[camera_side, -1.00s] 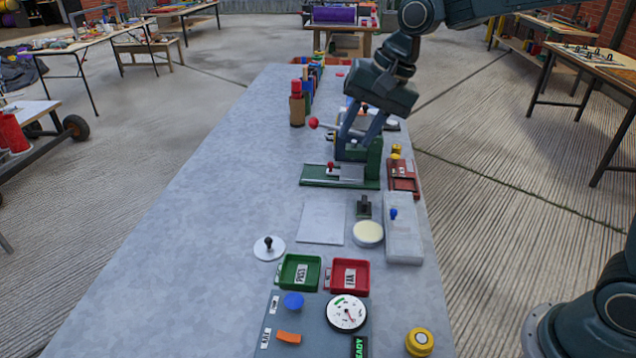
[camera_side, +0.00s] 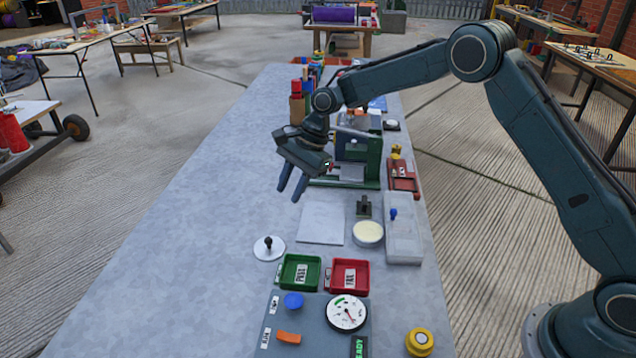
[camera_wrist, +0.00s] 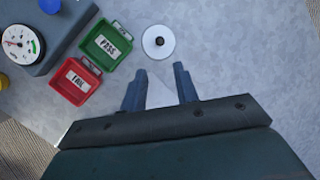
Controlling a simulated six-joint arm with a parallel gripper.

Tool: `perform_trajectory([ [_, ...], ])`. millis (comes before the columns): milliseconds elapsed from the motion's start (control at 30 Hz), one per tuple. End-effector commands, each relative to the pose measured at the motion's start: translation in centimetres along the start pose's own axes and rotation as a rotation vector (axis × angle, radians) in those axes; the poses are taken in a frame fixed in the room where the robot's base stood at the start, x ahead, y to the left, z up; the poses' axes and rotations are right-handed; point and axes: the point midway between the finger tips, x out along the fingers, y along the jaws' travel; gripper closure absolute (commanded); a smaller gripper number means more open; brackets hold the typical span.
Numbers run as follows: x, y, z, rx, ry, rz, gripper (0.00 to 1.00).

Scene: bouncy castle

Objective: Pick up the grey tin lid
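The tin lid (camera_side: 266,254), a pale grey-white disc with a black knob, lies flat on the table, left of the green tray. It shows whole in the wrist view (camera_wrist: 151,48), just beyond the fingertips. My gripper (camera_side: 289,194) is open and empty, fingers pointing down, above the table and farther from the side camera than the lid. In the wrist view the two fingers (camera_wrist: 160,72) stand apart with a gap between them, and the lid lies ahead of that gap.
A green PASS tray (camera_side: 299,286) and a red FAIL tray (camera_side: 348,290) sit near the lid. A pale square plate (camera_side: 321,222) and a cream round pot (camera_side: 367,233) lie to its right. A green press (camera_side: 372,165) stands behind. The table's left side is clear.

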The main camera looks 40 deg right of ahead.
Motion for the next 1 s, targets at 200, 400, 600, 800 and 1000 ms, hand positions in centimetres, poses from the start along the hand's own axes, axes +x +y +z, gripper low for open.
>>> perform_trajectory([
  [200, 0.6, -0.1, -0.1, 0.017, -0.007, 0.003, 0.7],
  [400, 1.2, -0.1, -0.1, 0.016, -0.006, 0.005, 0.7],
  [600, 3.5, 0.0, -0.1, 0.015, -0.007, 0.006, 0.7],
  [800, 6.6, 0.0, -0.1, 0.015, -0.006, 0.007, 0.7],
  [1000, 8.7, -0.1, -0.1, 0.015, -0.005, 0.004, 0.7],
])
